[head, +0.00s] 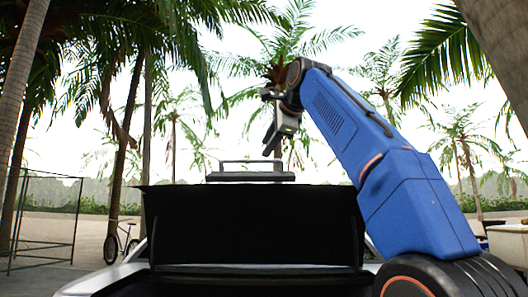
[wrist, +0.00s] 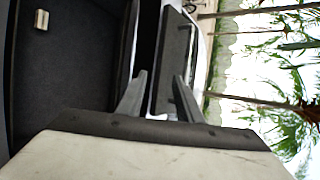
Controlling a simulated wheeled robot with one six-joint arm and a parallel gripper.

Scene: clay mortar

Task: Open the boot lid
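The back of a light-coloured car fills the lower middle of the head view, with a broad dark panel or opening (head: 255,225) framed by a dark edge. I cannot tell whether this is the boot lid's surface or the boot's inside. Above it is a flat dark slab (head: 250,177) with a thin bar (head: 250,162) over it. A similar dark slab shows in the wrist view (wrist: 172,60), close to the fingertips. My gripper (head: 271,143) is above the slab, fingers pointing down. In the wrist view its two fingers (wrist: 156,97) are apart, with no clear hold on anything.
A dark surface with a small pale fitting (wrist: 41,19) lies at left in the wrist view. A bicycle (head: 121,242) and a thin metal frame (head: 42,220) stand to the left. Palm trunks (head: 128,150) and a low wall are behind. Open air surrounds my gripper above the car.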

